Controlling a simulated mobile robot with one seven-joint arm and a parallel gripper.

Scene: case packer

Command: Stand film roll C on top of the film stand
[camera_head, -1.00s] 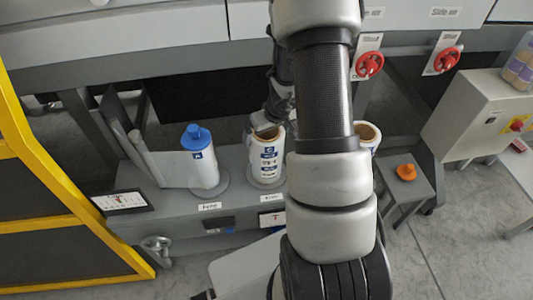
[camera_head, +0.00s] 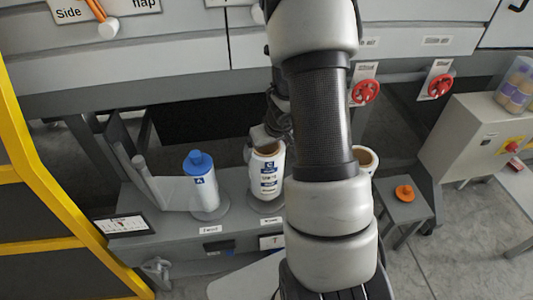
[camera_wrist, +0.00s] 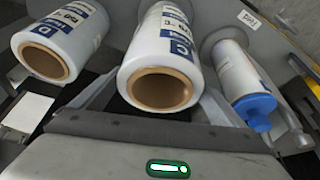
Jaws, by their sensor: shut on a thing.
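Film roll C (camera_head: 268,174) is a white roll with dark blue print and a brown core, upright at the middle of a low grey bench (camera_head: 238,226). It looks slightly raised over a round grey base (camera_head: 264,204). My gripper (camera_head: 266,134) is shut on its upper part, mostly hidden by the roll and my arm. In the wrist view roll C (camera_wrist: 162,55) sits between the fingers. I cannot tell for certain which piece is the film stand; a small grey stool (camera_head: 398,210) with an orange knob (camera_head: 404,193) stands at right.
A roll marked A with a blue cap (camera_head: 199,160) stands left of roll C. Another roll (camera_head: 367,160), marked D (camera_wrist: 60,42), is partly behind my arm. A yellow-framed guard (camera_head: 45,190) bounds the left. Red valve handles (camera_head: 365,91) hang above right. Floor is clear at far right.

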